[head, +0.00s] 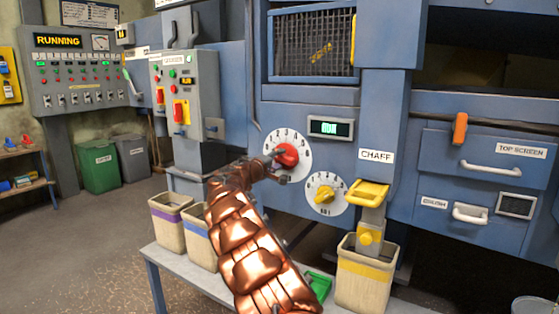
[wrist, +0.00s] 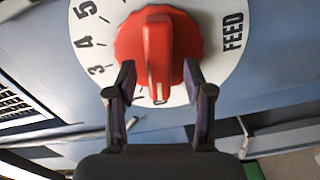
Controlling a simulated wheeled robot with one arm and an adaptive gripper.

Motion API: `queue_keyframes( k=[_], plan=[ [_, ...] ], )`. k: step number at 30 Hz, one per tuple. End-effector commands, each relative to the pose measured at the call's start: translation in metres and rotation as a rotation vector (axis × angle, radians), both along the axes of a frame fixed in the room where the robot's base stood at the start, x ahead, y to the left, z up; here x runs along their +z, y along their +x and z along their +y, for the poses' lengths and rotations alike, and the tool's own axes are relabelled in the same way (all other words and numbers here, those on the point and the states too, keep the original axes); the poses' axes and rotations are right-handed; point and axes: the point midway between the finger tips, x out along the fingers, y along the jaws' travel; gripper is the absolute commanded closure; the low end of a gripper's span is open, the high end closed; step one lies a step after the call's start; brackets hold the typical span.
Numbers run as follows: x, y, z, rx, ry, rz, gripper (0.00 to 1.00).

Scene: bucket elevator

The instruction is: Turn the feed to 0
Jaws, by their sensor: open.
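The red feed knob (head: 288,155) sits on a round white numbered dial (head: 303,142) on the blue machine front. In the wrist view the red knob (wrist: 158,50) fills the middle, with a raised grip ridge running up and down the picture. The dial (wrist: 222,62) reads FEED at right and shows 3, 4 and 5 at left. The number at the pointer cannot be made out. My gripper (wrist: 158,78) is open, one finger on each side of the ridge, with gaps to it. In the head view my gripper (head: 273,165) is partly hidden by my copper-coloured arm.
A second dial with a yellow knob (head: 325,194) is just below right. A small green display (head: 330,127) is above it. A yellow chaff handle (head: 368,194) stands over a bin (head: 364,280). More bins (head: 170,217) stand on a low bench at left. A RUNNING panel (head: 80,72) is far left.

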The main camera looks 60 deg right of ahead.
Motion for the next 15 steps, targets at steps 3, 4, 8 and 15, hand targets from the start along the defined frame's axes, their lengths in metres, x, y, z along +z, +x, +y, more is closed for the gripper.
queue_keyframes(
  k=[3,4,8,15],
  plan=[
    [0.002,-0.001,0.012,0.0,-0.004,0.002,0.48],
    [0.002,-0.001,0.015,0.0,-0.004,0.002,0.48],
    [0.001,-0.001,0.029,0.0,-0.002,0.003,0.48],
    [0.001,-0.002,0.057,0.002,-0.004,0.003,0.48]
  ],
)
